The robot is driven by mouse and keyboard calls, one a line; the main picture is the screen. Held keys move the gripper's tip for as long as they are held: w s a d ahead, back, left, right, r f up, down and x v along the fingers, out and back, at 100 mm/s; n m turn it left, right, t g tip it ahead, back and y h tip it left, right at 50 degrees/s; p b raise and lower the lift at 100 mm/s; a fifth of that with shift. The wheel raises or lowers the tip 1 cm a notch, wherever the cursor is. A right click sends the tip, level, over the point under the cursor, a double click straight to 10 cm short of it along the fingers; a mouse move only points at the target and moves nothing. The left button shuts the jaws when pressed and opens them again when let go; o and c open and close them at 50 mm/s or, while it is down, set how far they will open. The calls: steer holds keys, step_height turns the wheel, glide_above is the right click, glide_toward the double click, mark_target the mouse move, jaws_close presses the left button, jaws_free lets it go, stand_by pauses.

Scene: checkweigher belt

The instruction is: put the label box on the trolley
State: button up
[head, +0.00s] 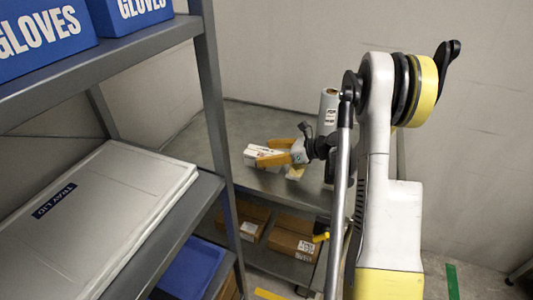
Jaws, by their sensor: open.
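A small white box (256,155), which looks like the label box, lies on the grey top (225,128) of a two-level metal stand. I cannot tell whether this stand is the trolley. My gripper (272,152) reaches in from the right, low over the top, with its orange fingers open and pointing left. The fingertips are at the right end of the white box and overlap it in view. I cannot tell whether they touch it. Part of the box is hidden behind the fingers.
A small pale item (295,172) lies below the fingers. Cardboard boxes (293,237) sit on the stand's lower shelf. At left, a rack post (214,110) and shelves with blue GLOVES boxes (40,42) and a tray lid (95,215) stand close.

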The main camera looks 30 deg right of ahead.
steer(key=p+v, duration=0.4)
steer(key=v, duration=0.8)
steer(key=shift+r, duration=0.2)
stand_by(0.7)
